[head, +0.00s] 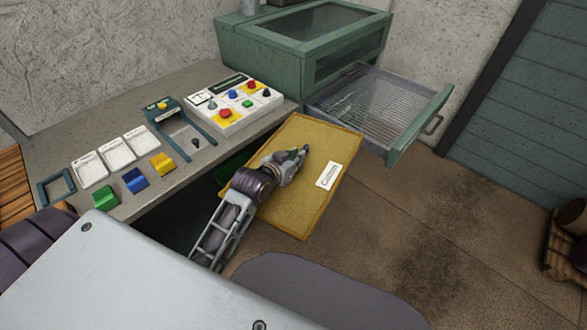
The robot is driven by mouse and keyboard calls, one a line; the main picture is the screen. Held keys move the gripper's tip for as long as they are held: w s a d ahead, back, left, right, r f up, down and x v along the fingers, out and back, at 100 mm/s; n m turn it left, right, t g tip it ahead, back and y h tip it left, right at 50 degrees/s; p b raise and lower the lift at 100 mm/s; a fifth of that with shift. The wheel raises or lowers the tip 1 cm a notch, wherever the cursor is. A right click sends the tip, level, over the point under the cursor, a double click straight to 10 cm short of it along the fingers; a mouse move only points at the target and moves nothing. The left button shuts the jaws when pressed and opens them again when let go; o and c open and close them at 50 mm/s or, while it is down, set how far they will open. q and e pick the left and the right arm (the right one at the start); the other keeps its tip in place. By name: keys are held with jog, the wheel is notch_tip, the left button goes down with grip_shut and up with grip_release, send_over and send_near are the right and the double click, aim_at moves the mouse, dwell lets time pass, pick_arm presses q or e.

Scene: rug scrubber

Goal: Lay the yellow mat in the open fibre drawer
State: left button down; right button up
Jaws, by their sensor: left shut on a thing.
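The yellow mat (305,213) is a flat tan-yellow rectangle with a darker yellow border and a white label near its right edge. It hangs tilted over the floor, in front and to the left of the open drawer. My left gripper (304,150) lies across the mat's face and is shut on it; the exact grip point is hard to see. The fibre drawer (395,95) is pulled out of the green cabinet. Its wire-mesh bottom shows, and no mat lies in it. The mat's upper edge comes close to the drawer's near left side in the picture. My right gripper is not in view.
The green cabinet (300,45) with a glass top stands against the wall. The grey counter (160,200) on the left bears a control panel (235,103), cards and coloured blocks. The brown floor (430,220) right of the mat is clear. A wooden object (568,240) stands at the right edge.

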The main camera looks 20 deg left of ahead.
pick_arm(q)
jog(key=w+r, duration=0.1)
jog(key=r, duration=0.1)
jog(key=w+r+m+h, duration=0.1)
jog(key=r, duration=0.2)
jog(key=r+m, duration=0.1)
jog(key=r, duration=0.2)
jog(key=shift+w+r+h, duration=0.1)
jog(key=shift+w+h, duration=0.3)
jog(key=shift+d+r+g, duration=0.1)
jog(key=shift+r+g, duration=0.2)
jog(key=shift+r, duration=0.1)
